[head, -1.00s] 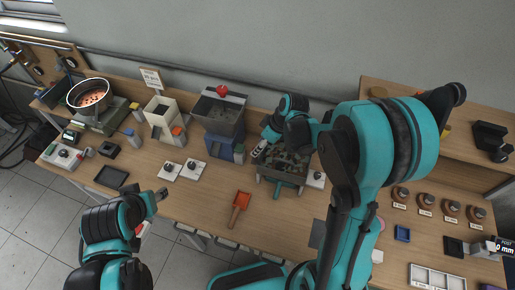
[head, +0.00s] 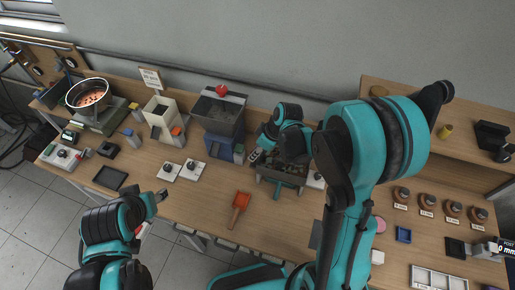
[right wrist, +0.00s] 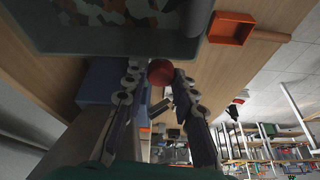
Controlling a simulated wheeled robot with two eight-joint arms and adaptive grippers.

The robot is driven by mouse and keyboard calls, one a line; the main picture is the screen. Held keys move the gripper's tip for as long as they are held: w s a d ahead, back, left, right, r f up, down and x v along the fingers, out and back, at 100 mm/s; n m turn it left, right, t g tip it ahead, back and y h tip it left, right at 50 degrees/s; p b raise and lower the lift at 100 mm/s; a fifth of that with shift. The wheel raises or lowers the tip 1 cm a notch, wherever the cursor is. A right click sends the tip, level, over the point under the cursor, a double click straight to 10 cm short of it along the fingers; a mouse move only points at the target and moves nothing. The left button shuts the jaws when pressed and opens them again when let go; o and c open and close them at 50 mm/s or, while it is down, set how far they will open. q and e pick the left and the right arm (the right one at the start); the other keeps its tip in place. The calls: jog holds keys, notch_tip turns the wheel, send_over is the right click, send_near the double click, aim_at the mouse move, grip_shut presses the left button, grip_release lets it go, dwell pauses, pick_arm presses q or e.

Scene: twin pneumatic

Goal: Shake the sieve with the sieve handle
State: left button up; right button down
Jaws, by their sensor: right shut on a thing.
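The sieve (head: 265,172) is a grey-green tray with dark, mottled pieces in it, at the middle back of the bench. My right arm covers part of it. Its wall (right wrist: 120,46) fills the top left of the right wrist view. My right gripper (head: 256,156) is at the sieve's left side. In the right wrist view a red ball knob, the sieve handle (right wrist: 160,72), sits between its fingertips, and the gripper is shut on it. My left gripper (head: 161,195) hangs near the bench's front edge, away from the sieve; its jaw opening is unclear.
A grey hopper (head: 221,112) with a red knob stands left of the sieve. An orange scoop (head: 240,203) lies in front. A white bin (head: 160,118) and a round pan (head: 88,92) stand farther left. Bare bench lies between the scoop and my left gripper.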

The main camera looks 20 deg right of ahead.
jog(key=s+a, duration=0.1)
jog(key=s, duration=0.1)
jog(key=s+a, duration=0.1)
jog(key=shift+s+a, duration=0.3)
jog(key=shift+s, duration=0.05)
jog(key=c, duration=1.2)
grip_release()
jog(key=v, duration=1.2)
jog(key=shift+w, duration=0.1)
